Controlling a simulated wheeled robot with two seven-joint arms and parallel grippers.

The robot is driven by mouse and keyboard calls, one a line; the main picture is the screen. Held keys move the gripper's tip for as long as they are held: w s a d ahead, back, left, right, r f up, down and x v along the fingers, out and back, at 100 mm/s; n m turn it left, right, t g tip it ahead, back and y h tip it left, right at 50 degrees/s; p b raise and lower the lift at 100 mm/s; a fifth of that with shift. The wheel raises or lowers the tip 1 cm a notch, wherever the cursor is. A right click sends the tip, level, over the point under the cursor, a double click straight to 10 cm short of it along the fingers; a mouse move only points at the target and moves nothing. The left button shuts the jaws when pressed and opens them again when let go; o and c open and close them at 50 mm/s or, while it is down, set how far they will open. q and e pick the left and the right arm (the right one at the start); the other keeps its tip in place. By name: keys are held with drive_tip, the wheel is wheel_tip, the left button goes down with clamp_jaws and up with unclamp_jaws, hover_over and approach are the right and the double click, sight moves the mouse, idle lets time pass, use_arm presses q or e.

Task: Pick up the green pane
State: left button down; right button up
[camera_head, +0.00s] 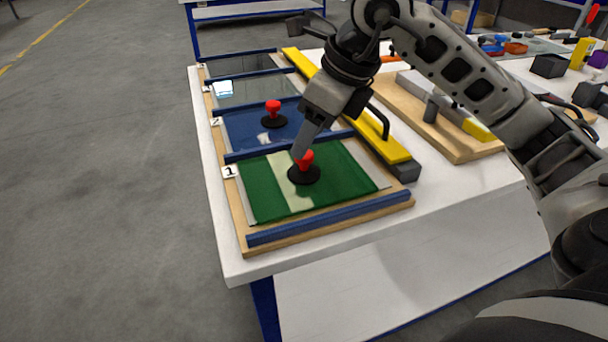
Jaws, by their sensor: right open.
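The green pane (340,178) lies flat in the front slot of a wooden rack, beside a label "1". A pale stripe crosses it. A black suction cup with a red knob (305,158) stands on the pane. My right gripper (301,155) reaches down from the upper right, with its fingers at the red knob. It is open; the fingers overlap the knob in the picture, and I cannot tell whether they touch it. My left gripper is not in view.
A blue pane (245,130) with another red-knobbed suction cup (273,113) lies behind the green one. Blue bars (330,217) separate the slots. A yellow bar (385,139) runs along the rack's right side. Tools and blocks (548,66) crowd the table's far right.

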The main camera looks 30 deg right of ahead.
sight(304, 166)
drive_tip(key=shift+d+x, duration=0.2)
drive_tip(key=shift+x, duration=2.55)
drive_tip(key=shift+s, duration=0.15)
clamp_jaws()
